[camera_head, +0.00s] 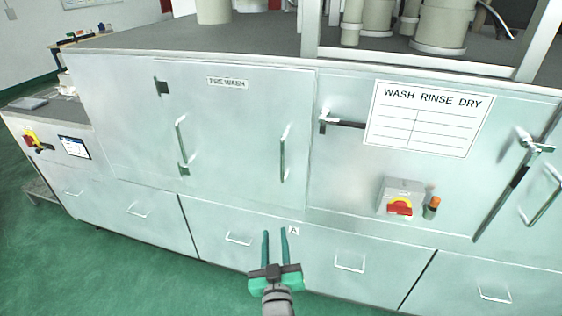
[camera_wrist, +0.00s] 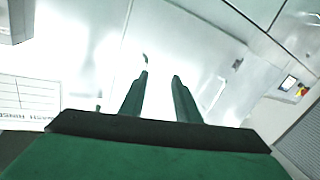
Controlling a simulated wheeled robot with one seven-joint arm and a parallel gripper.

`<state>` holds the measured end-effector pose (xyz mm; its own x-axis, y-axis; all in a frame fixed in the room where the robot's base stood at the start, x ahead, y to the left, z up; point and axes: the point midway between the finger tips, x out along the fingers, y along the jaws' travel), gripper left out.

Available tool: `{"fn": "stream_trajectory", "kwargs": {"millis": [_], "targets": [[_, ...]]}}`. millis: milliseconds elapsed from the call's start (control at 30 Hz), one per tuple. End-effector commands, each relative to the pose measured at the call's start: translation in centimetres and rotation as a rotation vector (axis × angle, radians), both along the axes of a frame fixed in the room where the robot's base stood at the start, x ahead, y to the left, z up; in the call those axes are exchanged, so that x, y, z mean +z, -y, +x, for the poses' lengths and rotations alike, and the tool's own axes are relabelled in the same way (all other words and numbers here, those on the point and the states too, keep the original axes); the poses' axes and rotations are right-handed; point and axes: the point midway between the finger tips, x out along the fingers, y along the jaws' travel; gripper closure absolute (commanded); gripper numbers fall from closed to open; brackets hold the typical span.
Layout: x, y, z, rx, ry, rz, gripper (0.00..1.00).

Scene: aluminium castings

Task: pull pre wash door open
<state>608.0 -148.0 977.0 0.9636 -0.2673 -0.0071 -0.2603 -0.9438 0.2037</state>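The pre wash door (camera_head: 233,130) is a pale metal panel under a PRE WASH label (camera_head: 228,83) in the head view. It looks shut, flush with the machine front. It has one vertical bar handle (camera_head: 283,153) near its right edge and another handle (camera_head: 181,145) farther left. My gripper (camera_head: 276,232) is in front of the lower drawers, below the right handle and apart from it. Its two green fingers are spread with nothing between them. In the wrist view the fingers (camera_wrist: 158,98) are also apart, with a small handle end (camera_wrist: 145,59) beyond them.
A WASH RINSE DRY sign (camera_head: 427,119) and a grey box with a red switch (camera_head: 400,200) are to the right. Drawer handles (camera_head: 239,239) line the lower front. Green floor (camera_head: 110,270) is open at the lower left.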

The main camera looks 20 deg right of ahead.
Motion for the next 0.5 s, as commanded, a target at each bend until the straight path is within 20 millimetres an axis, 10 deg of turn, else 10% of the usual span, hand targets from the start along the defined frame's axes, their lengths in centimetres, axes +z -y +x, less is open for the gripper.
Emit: {"fn": "stream_trajectory", "kwargs": {"millis": [500], "targets": [[12.1,3.8,9.2,-0.119,0.073,0.168,0.71]]}}
